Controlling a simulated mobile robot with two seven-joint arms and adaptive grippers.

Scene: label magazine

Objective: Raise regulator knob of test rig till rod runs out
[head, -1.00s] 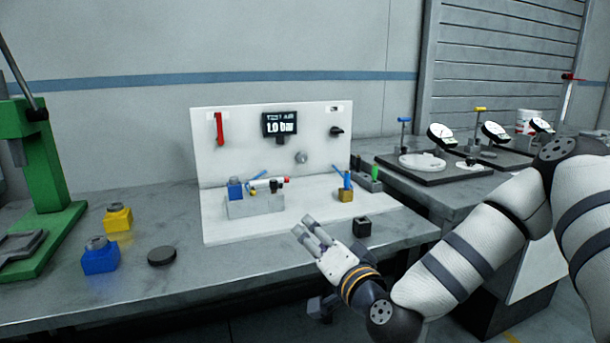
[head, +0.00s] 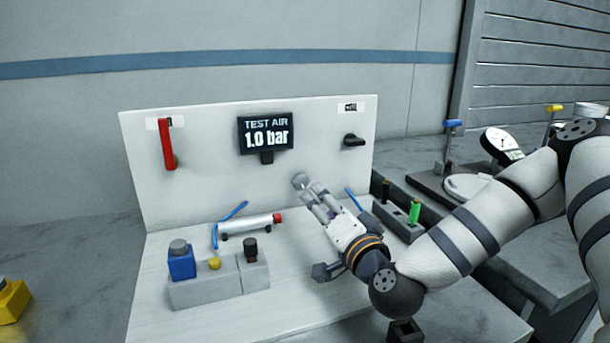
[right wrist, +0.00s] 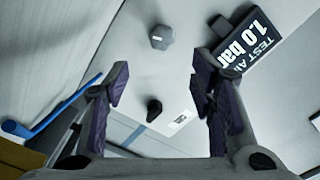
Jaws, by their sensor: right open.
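The test rig's white panel (head: 205,120) stands upright on a white base. Its display (head: 266,134) reads TEST AIR 1.0 bar. A grey faceted knob (head: 300,181), apparently the regulator, sits low on the panel; it also shows in the right wrist view (right wrist: 161,37). My right gripper (head: 318,200) is open and empty just in front of this knob, in the head view right below it. In the right wrist view the knob lies beyond the fingers (right wrist: 162,85), not between them. A silvery cylinder (head: 248,227) with a red end lies on the base; no extended rod is clear.
A red lever (head: 167,145) is at the panel's left and a black knob (head: 354,140) at its right. A grey block (head: 222,283) with a blue part (head: 181,261) stands on the base. Blue tubes lie near. Dial gauges (head: 502,145) stand on the right bench.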

